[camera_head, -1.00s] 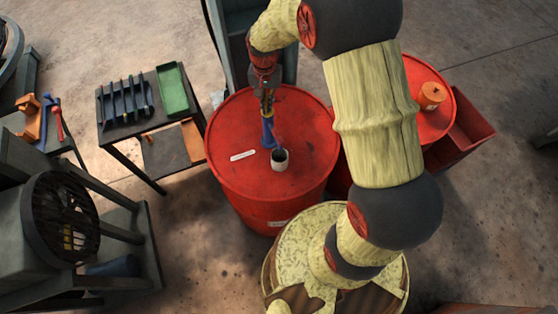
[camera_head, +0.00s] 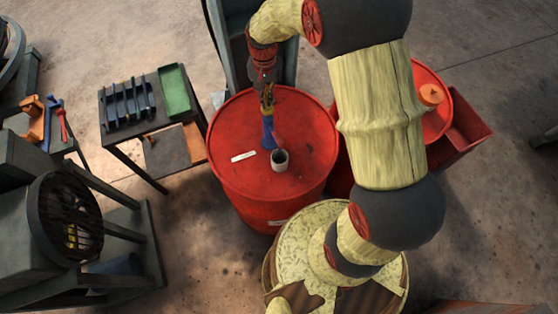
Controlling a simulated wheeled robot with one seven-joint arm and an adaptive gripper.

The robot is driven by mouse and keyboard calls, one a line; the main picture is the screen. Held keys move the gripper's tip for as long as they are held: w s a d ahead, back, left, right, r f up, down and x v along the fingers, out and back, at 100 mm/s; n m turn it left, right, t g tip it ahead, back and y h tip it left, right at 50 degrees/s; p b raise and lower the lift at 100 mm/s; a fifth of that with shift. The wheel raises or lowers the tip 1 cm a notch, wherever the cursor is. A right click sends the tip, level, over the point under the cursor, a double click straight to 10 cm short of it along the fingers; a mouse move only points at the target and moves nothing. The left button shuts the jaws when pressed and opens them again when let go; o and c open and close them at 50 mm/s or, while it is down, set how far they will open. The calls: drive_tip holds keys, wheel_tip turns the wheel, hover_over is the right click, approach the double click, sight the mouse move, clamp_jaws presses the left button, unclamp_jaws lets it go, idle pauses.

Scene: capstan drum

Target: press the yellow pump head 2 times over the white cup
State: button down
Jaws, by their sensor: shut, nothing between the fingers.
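A blue pump bottle (camera_head: 268,132) stands on top of the red drum (camera_head: 230,170). Its yellow pump head (camera_head: 267,111) is small and partly hidden by my gripper. The white cup (camera_head: 280,162), with a dark inside, stands on the drum just in front and to the right of the bottle. My gripper (camera_head: 267,102) points down, shut and empty, right at or just above the pump head. I cannot tell whether they touch.
A white label strip (camera_head: 243,156) lies on the drum left of the cup. A dark table with a rack (camera_head: 128,106) and a green tray (camera_head: 174,90) stands left. A second red drum with an orange can (camera_head: 431,95) is right. The drum's front top is clear.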

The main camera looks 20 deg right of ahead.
drive_tip(key=shift+r, duration=0.1)
idle(0.5)
wheel_tip(320, 180, up, 6)
drive_tip(key=p, duration=0.3)
idle(0.3)
idle(0.5)
drive_tip(key=s+f+n+t+b, duration=0.2)
drive_tip(key=s+n+t+b, duration=0.3)
drive_tip(key=s+b, duration=1.9)
drive_tip(key=shift+s+f+n+t+b, duration=0.3)
drive_tip(key=shift+s+f+n+b, duration=0.15)
drive_tip(key=shift+s, duration=0.25)
